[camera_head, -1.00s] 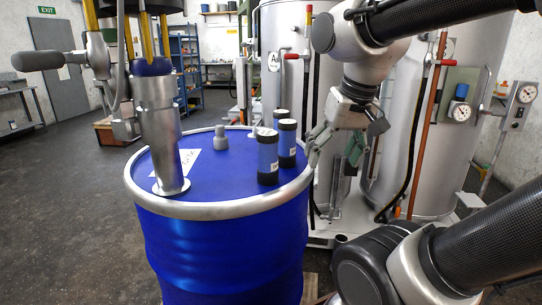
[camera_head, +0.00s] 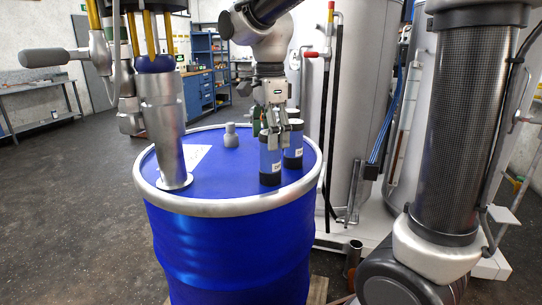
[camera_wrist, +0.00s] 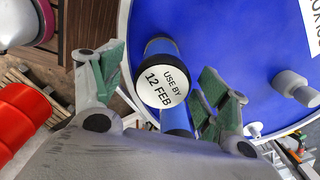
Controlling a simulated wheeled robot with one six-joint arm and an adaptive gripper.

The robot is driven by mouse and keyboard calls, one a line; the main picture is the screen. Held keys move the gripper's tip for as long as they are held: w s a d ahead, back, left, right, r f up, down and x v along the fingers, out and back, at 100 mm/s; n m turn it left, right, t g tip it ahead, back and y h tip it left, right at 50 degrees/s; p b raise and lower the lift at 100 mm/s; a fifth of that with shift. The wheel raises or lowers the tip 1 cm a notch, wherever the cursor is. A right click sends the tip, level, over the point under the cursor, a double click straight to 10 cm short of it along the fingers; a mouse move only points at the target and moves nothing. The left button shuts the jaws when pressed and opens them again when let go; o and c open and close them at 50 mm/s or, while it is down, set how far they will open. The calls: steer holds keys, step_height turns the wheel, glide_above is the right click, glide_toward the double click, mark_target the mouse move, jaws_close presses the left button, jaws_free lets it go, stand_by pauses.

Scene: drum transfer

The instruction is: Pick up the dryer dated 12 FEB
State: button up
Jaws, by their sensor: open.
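The dryer dated 12 FEB (camera_wrist: 161,87) shows its white round end, reading "USE BY 12 FEB", in the wrist view. It lies between the open fingers of my gripper (camera_wrist: 158,84) in that picture, with visible gaps to both. In the head view, my gripper (camera_head: 274,134) points down over the dryers. A front dryer (camera_head: 270,168) and a right dryer (camera_head: 294,150) stand upright on the drum there; their small labels are unreadable. Another blue surface (camera_wrist: 175,121) shows just below the dated end. My gripper covers the area behind the front dryer.
The blue drum (camera_head: 225,235) has a raised metal rim. A metal pump tube (camera_head: 162,125) stands at its left, and a grey fitting (camera_head: 230,136) sits near the back. A paper sheet (camera_head: 198,156) lies on the lid. Tall silver tanks (camera_head: 355,90) stand at right.

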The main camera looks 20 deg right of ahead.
mark_target(270, 158)
steer(key=f, duration=0.3)
steer(key=shift+w+d+f, duration=0.1)
steer(key=shift+w+f, duration=0.1)
steer(key=shift+f, duration=0.15)
steer(key=shift+c, duration=0.2)
